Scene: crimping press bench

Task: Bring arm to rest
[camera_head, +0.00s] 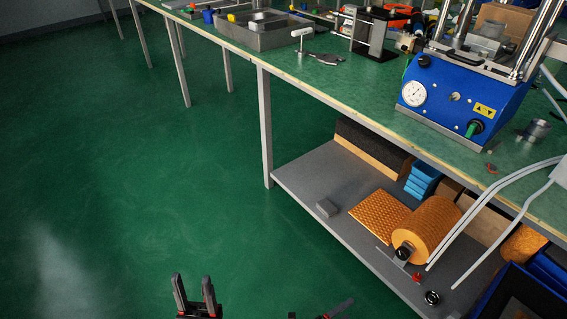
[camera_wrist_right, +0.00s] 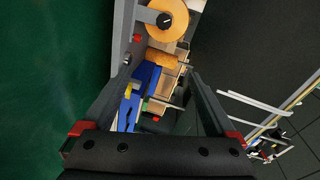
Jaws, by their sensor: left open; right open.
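My left gripper (camera_head: 194,293) shows at the bottom of the head view, its two dark fingers apart and pointing up over the green floor, with nothing between them. My right gripper (camera_head: 322,312) is only partly in the head view at the bottom edge, mostly cut off. In the right wrist view my right gripper (camera_wrist_right: 158,88) has its two fingers wide apart. No object is held between them. The lower shelf with an orange roll (camera_wrist_right: 168,18) and blue bins (camera_wrist_right: 146,84) lies beyond the fingers.
The green-topped workbench (camera_head: 330,95) runs across the upper right, carrying a blue crimping press (camera_head: 450,95) with a gauge. Its grey lower shelf (camera_head: 300,180) holds an orange roll (camera_head: 428,228) and small blue boxes (camera_head: 421,180). White hoses (camera_head: 470,215) hang at right. The floor at left is clear.

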